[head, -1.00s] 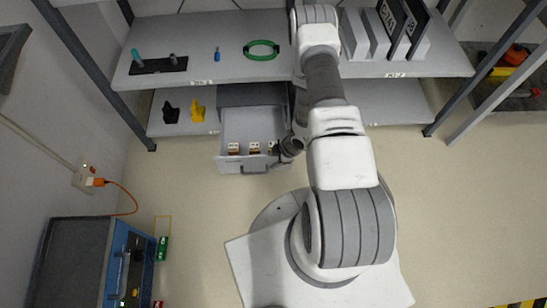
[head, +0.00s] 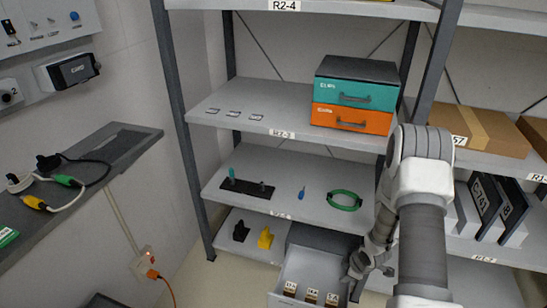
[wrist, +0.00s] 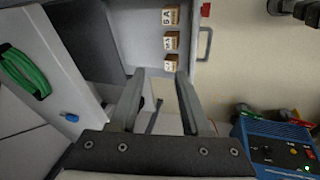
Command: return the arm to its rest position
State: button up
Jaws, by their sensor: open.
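My arm reaches down along the right side of the head view. My gripper (head: 370,268) is beside the right side of the pulled-out grey drawer (head: 307,265). In the wrist view my gripper (wrist: 158,78) has its two fingers apart, with nothing held between them. Three small labelled wooden blocks (head: 311,295) sit in a row near the drawer's front. The blocks (wrist: 171,41) also show beyond the fingertips in the wrist view, apart from them.
A green ring (head: 344,200) and a blue piece (head: 302,193) lie on the shelf above the drawer. Black and yellow pieces (head: 265,238) stand left of it. A rack post (head: 442,60) rises near my arm. Floor in front is free.

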notch_tip(320, 180, up, 28)
jog(key=m+t+h, duration=0.1)
jog(key=m+h, duration=0.2)
jog(key=m, duration=0.3)
jog(key=s+a+r+m+y, duration=0.1)
jog(key=s+a+r+m, duration=0.3)
jog(key=s+r, duration=0.6)
jog(key=s+a+r+m+y, duration=0.15)
jog(key=s+a+r, duration=0.35)
jog(key=s+r, duration=0.5)
notch_tip(320, 180, up, 15)
jog(key=s+m+p, duration=0.1)
jog(key=s+p, duration=0.2)
jog(key=p, duration=1.4)
jog(key=shift+a+t, duration=0.15)
jog(key=shift+t, duration=0.15)
jog(key=shift+h, duration=0.25)
